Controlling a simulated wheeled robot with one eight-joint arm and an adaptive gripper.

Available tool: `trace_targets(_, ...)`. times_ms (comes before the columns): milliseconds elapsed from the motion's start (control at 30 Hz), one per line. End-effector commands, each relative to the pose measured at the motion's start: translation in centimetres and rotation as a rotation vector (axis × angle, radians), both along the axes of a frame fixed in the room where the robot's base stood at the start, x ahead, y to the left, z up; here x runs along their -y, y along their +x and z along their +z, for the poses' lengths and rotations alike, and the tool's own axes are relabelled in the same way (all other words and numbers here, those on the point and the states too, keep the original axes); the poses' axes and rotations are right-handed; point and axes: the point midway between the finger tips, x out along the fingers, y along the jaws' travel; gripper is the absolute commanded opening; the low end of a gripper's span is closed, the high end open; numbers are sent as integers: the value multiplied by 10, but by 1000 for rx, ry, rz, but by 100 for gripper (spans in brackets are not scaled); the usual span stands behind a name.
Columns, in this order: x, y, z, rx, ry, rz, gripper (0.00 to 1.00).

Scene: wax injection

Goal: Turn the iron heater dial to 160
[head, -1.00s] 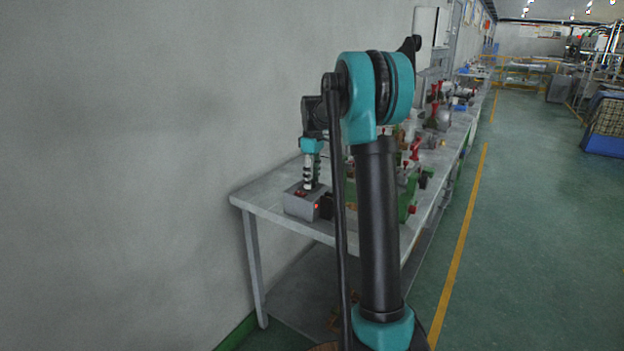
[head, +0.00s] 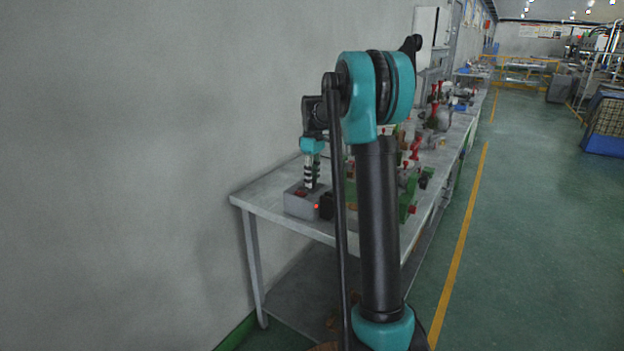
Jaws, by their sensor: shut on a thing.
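The iron heater (head: 299,205) is a small grey box with a red light on its front, on the near left end of the grey table. My gripper (head: 311,185) points straight down onto the top of the box and is shut there. The dial is hidden by my gripper's fingers, so its setting cannot be read. The part between the fingers is too small to make out, but it is where the dial sits.
The long grey table (head: 265,206) runs along the wall. Green and red machines (head: 412,180) stand further along it, partly behind my arm. A black item sits just right of the heater. The green floor right of the table is clear, with a yellow line.

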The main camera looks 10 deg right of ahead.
Motion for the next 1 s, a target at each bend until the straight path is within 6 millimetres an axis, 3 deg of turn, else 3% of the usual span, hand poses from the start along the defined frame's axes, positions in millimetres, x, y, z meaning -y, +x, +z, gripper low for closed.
trace_targets(1000, -1, -1, 0, 2, 0, -932, 0)
